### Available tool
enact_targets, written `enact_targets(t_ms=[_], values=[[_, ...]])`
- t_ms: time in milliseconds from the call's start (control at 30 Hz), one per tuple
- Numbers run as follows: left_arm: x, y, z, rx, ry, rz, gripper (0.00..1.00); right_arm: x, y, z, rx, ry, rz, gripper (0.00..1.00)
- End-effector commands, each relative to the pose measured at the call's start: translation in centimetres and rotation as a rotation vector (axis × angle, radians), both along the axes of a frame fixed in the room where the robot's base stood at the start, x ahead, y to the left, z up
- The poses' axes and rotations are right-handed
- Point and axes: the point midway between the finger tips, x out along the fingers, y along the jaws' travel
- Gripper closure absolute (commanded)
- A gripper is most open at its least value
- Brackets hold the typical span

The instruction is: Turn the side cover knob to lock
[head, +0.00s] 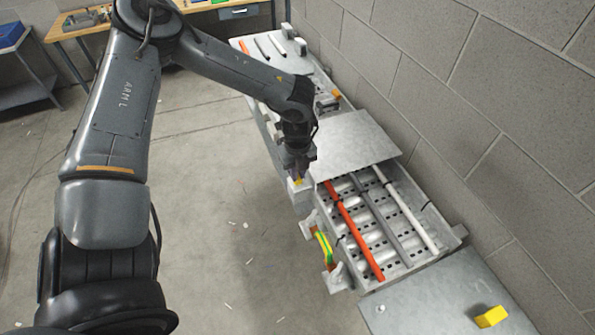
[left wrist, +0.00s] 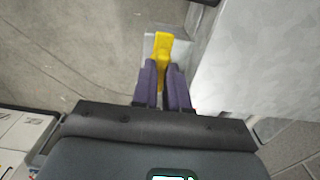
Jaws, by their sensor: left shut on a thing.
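The yellow side cover knob (head: 298,182) sits at the light grey side cover (head: 302,200) on the left flank of the drive row, just below my left gripper. In the left wrist view the yellow knob (left wrist: 162,46) stands out between and beyond the two purple fingers. My left gripper (head: 298,170) points down and is shut on the knob; the fingers also show in the left wrist view (left wrist: 163,82). The fingers hide part of the knob, and I cannot read its lock marks. My right gripper is not in view.
An open metal tray (head: 400,262) holds a red bar (head: 352,228) and grey bars. A flat grey lid (head: 352,146) adjoins it. A yellow handle (head: 491,316) is on the front lid (head: 430,306). A block wall (head: 510,130) bounds the right; the floor (head: 215,215) at left is mostly clear.

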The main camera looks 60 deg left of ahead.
Motion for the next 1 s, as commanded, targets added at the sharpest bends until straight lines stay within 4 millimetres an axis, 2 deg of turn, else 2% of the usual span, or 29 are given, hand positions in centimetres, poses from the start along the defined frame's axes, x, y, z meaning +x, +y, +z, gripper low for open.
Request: enact_targets(t_ms=[267,467,700,1000], values=[[0.0,0.0,-0.2,0.001,-0.001,-0.046,1.0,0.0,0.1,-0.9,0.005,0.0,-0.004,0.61],[0.1,0.0,-0.4,0.001,-0.002,-0.158,1.0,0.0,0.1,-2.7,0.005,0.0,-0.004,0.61],[0.1,0.0,-0.5,0.003,-0.002,-0.368,1.0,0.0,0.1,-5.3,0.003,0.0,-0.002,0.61],[0.1,0.0,-0.3,0.002,-0.001,-0.653,1.0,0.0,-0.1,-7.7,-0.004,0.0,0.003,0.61]])
